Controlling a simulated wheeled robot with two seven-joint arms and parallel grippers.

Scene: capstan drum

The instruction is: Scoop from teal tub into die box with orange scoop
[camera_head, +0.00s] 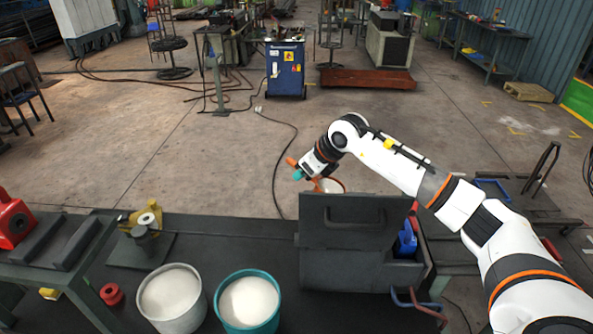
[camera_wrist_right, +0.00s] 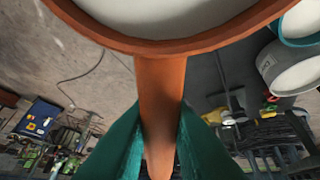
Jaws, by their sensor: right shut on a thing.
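My right gripper (camera_head: 302,172) is shut on the handle of the orange scoop (camera_head: 320,185). In the wrist view the handle (camera_wrist_right: 160,105) runs between the teal fingers, and the bowl at the top holds white material (camera_wrist_right: 165,15). The teal tub (camera_head: 277,312), with white contents, stands at the front of the bench. My left gripper is out of view.
A grey-white tub (camera_head: 197,312) with white contents stands left of the teal tub. A yellow device (camera_head: 140,218) and a red spool (camera_head: 112,294) are further left. Something blue (camera_head: 406,240) shows at the box's right side. Bent handles (camera_head: 420,303) stick out in front.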

